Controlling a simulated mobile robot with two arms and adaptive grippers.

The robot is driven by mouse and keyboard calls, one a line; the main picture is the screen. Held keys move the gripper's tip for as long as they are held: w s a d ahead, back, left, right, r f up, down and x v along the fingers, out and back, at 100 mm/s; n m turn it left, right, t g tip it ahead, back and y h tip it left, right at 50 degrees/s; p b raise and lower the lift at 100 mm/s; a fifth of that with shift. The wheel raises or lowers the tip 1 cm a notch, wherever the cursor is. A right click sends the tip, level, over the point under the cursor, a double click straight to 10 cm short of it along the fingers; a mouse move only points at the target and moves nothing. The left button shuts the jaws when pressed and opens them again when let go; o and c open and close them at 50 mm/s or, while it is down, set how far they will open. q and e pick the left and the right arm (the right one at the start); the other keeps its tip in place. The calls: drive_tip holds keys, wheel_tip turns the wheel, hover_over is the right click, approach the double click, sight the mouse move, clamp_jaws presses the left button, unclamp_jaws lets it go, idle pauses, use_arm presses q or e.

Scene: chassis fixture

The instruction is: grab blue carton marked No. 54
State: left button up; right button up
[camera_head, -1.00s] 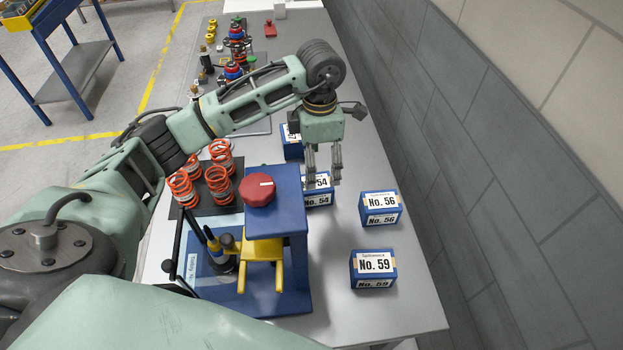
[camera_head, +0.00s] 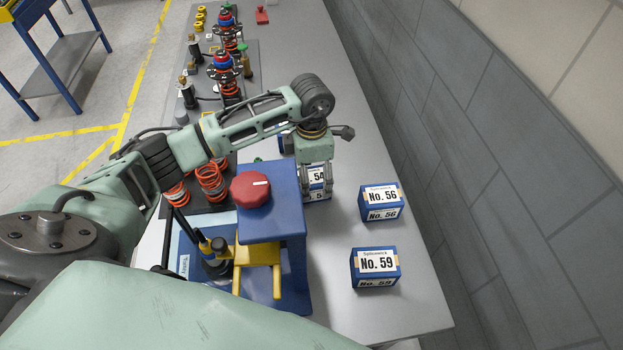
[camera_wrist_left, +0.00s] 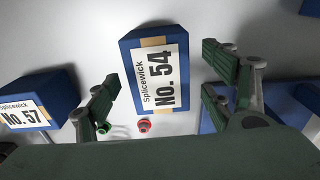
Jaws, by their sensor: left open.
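The blue carton marked No. 54 (camera_head: 317,175) stands on the bench behind the blue fixture, partly hidden by my left gripper (camera_head: 316,190). In the left wrist view the carton (camera_wrist_left: 157,72) shows its white label and lies between the spread fingers of the left gripper (camera_wrist_left: 160,85). The left gripper is open, with its fingers pointing down around the carton's sides. I cannot tell whether they touch it. My right gripper is not in view.
Blue cartons No. 56 (camera_head: 381,202) and No. 59 (camera_head: 375,267) stand to the right. Carton No. 57 (camera_wrist_left: 40,103) is beside No. 54. A blue fixture with a red knob (camera_head: 250,189) stands close in front. The wall (camera_head: 520,180) runs along the right.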

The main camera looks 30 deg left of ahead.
use_arm(q)
drive_tip(key=shift+w+f, duration=0.1)
drive_tip(key=shift+f, duration=0.8)
drive_tip(key=shift+c, duration=0.4)
drive_tip(key=c, duration=1.3)
drive_tip(key=shift+r, duration=0.1)
drive_tip(key=shift+c, duration=0.4)
drive_tip(key=shift+r, duration=0.1)
